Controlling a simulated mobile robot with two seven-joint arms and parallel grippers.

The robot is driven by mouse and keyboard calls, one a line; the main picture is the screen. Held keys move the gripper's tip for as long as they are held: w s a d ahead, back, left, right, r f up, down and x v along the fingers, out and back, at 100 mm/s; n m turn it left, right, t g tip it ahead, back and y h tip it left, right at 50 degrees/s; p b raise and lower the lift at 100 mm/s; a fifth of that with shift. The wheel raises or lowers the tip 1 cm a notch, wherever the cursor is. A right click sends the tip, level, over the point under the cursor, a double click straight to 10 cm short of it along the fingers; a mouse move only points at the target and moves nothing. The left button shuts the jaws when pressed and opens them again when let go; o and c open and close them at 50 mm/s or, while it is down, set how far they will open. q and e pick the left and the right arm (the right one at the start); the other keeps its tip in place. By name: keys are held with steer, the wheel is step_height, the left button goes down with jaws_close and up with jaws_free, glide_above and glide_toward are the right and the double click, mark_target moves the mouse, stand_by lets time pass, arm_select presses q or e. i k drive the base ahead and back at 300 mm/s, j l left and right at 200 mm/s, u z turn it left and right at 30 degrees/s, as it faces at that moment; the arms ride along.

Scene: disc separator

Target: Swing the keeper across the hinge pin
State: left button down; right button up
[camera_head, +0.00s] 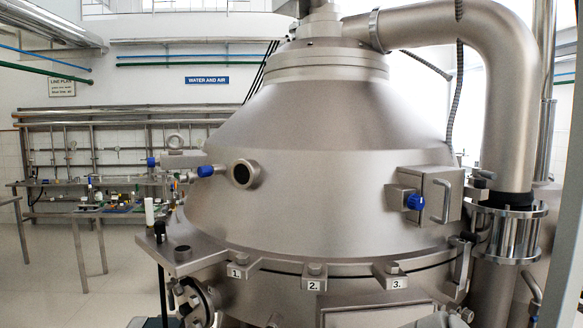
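A large steel disc separator (316,190) with a conical hood fills the middle of the head view. A bracket (205,258) sticks out at the left of its rim. On the bracket stand a short dark-topped round post (182,253), a black knob (159,231) and an upright white-topped rod (149,212). At the right rim is an upright steel bar-like fitting (463,268). I cannot tell which of these parts is the hinge pin or the keeper. Neither of my grippers shows clearly in the view.
Rim clamps carry labels 1 (237,272), 2 (314,284) and 3 (396,283). Blue knobs (206,171) (414,201) stick out from the hood. A thick pipe (510,110) runs down at the right. A cluttered bench (95,210) stands behind at the left, with open floor before it.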

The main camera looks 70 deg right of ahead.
mark_target(475, 171)
steer(key=z, duration=3.15)
